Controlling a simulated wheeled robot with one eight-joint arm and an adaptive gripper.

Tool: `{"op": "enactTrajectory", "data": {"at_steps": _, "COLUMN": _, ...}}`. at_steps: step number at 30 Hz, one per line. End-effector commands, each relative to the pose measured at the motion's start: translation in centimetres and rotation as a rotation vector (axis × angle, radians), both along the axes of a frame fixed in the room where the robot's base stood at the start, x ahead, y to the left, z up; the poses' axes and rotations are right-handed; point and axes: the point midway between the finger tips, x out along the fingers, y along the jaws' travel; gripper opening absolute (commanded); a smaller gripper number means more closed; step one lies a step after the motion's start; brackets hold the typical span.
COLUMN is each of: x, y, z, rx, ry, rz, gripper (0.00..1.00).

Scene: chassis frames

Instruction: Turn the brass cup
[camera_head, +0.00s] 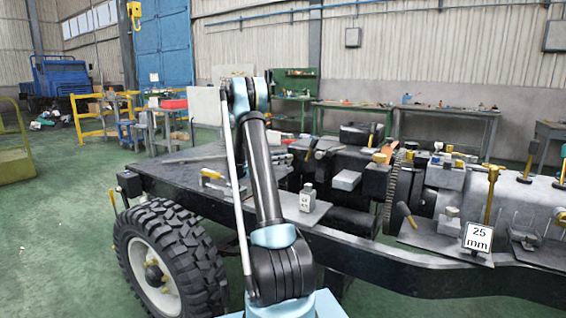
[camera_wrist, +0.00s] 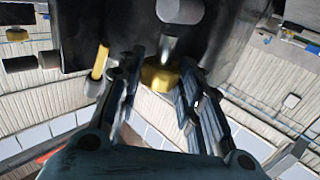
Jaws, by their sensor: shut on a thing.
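The brass cup (camera_wrist: 157,78) shows in the wrist view, a short rounded brass piece just below a grey metal stem (camera_wrist: 169,45). My gripper (camera_wrist: 161,66) has its two dark fingers on either side of the cup and is shut on it. Part of the cup's sides is hidden by the fingers. In the camera_head view my arm rises in front of the chassis; I cannot make out the cup or the fingertips there.
A dark block (camera_wrist: 95,25) stands close around the stem, with a yellow-handled piece (camera_wrist: 100,60) near the left finger. Green floor (camera_head: 60,240) is open at left.

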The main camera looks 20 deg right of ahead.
Motion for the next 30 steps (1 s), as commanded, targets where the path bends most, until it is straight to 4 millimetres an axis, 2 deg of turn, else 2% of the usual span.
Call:
{"op": "enactTrajectory", "data": {"at_steps": 9, "x": 0.62, "y": -0.2, "z": 0.0, "rx": -0.001, "ry": 0.0, "rz": -0.214, "gripper": 0.1}}
{"op": "enactTrajectory", "data": {"at_steps": 22, "x": 0.58, "y": -0.16, "z": 0.04, "rx": 0.0, "ry": 0.0, "rz": -0.246, "gripper": 0.1}}
{"op": "enactTrajectory", "data": {"at_steps": 23, "x": 0.57, "y": -0.16, "z": 0.04, "rx": 0.0, "ry": 0.0, "rz": -0.246, "gripper": 0.4}}
{"op": "enactTrajectory", "data": {"at_steps": 24, "x": 0.57, "y": -0.16, "z": 0.04, "rx": 0.0, "ry": 0.0, "rz": -0.246, "gripper": 0.49}}
{"op": "enactTrajectory", "data": {"at_steps": 25, "x": 0.57, "y": -0.16, "z": 0.03, "rx": 0.0, "ry": 0.0, "rz": -0.246, "gripper": 0.54}}
{"op": "enactTrajectory", "data": {"at_steps": 30, "x": 0.6, "y": -0.15, "z": 0.02, "rx": 0.0, "ry": 0.0, "rz": -0.245, "gripper": 0.54}}
